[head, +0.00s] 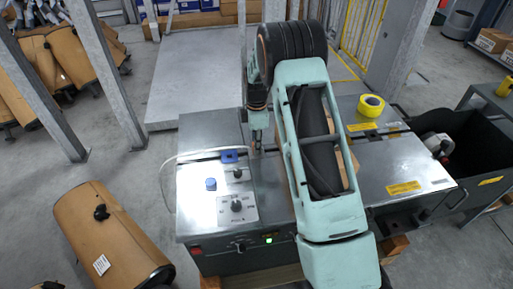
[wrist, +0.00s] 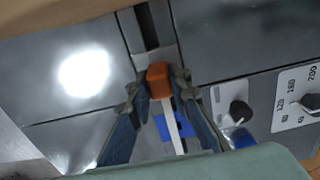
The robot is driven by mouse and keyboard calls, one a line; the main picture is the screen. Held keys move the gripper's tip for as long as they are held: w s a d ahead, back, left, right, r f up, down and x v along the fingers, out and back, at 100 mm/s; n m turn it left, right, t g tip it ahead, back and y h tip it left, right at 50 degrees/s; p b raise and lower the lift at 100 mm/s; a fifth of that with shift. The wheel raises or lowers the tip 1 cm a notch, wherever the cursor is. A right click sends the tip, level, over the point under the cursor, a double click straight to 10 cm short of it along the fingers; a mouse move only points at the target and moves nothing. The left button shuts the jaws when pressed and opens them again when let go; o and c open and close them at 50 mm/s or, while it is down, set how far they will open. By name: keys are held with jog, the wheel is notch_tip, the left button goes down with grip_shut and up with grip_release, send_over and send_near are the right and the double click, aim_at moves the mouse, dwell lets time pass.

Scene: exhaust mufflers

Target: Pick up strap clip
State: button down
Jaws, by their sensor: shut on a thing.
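In the wrist view my gripper (wrist: 160,84) has its two fingers closed on the sides of a small orange-brown block (wrist: 160,77), which I take to be the strap clip. A narrow white strip runs from the block toward the camera between the fingers. In the head view my gripper (head: 257,148) points down over the metal machine top (head: 200,170), just right of the control panel. The held piece is too small to make out there, and my arm hides part of the top.
A blue square part (head: 230,156), a blue knob (head: 210,183) and a black dial (head: 236,205) stand close to my gripper. A yellow tape roll (head: 371,105) lies behind right. A brown wrapped muffler (head: 115,240) lies at front left. A dark bin (head: 480,150) stands right.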

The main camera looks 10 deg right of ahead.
jog(key=shift+r, duration=0.1)
jog(key=shift+r, duration=0.65)
jog(key=s+d+r, duration=0.5)
jog(key=s+r, duration=0.6)
jog(key=s, duration=0.2)
jog(key=shift+r+p, duration=0.3)
jog(key=shift+w+a+r, duration=0.1)
